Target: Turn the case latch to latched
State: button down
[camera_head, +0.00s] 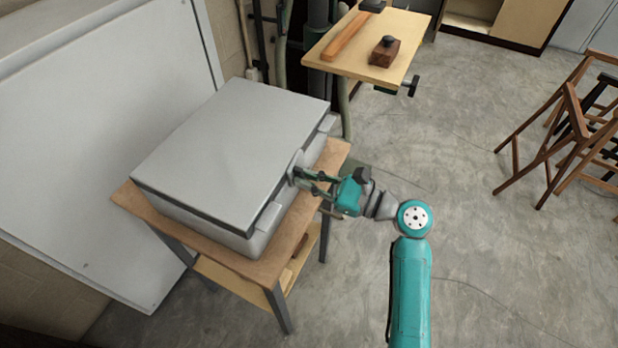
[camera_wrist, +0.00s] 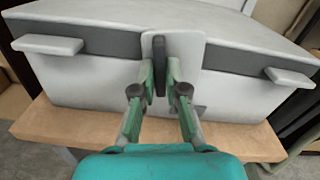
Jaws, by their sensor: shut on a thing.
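The grey case (camera_head: 225,155) sits closed on a small wooden table, its front side towards my arm. The case also fills the upper part of the wrist view (camera_wrist: 90,85). Its latch is a dark upright bar (camera_wrist: 159,62) on a pale plate (camera_wrist: 186,50) at the middle of the front side. My gripper (camera_head: 298,176) reaches the latch from the right in the head view. In the wrist view my gripper (camera_wrist: 161,75) has its two fingers on either side of the dark bar, shut on it. The fingers partly hide the bar's lower end.
The wooden table (camera_head: 190,232) has a narrow bare edge in front of the case. Two pale handles jut from the case front, left (camera_wrist: 48,45) and right (camera_wrist: 291,78). A workbench (camera_head: 352,62) with tools stands behind, and wooden stools (camera_head: 570,130) stand right. Open floor lies between.

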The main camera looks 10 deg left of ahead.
jog(key=shift+f+n, duration=0.1)
jog(key=shift+n, duration=0.2)
jog(key=n, duration=0.2)
jog(key=f+n, duration=0.1)
jog(key=n, duration=0.1)
jog(key=w+n, duration=0.1)
jog(key=n, duration=0.2)
jog(key=shift+d+f, duration=0.15)
jog(key=shift+f, duration=0.05)
jog(key=n, duration=0.4)
jog(key=shift+w+d+f+n, duration=0.15)
jog(key=shift+w+f+n, duration=0.05)
jog(key=shift+w+n, duration=0.15)
jog(key=shift+w+d+f+n, duration=0.1)
jog(key=shift+w+n, duration=0.1)
jog(key=shift+n, duration=0.6)
jog(key=shift+w+n, duration=0.15)
jog(key=shift+n, duration=0.6)
jog(key=c, duration=1.2)
grip_release()
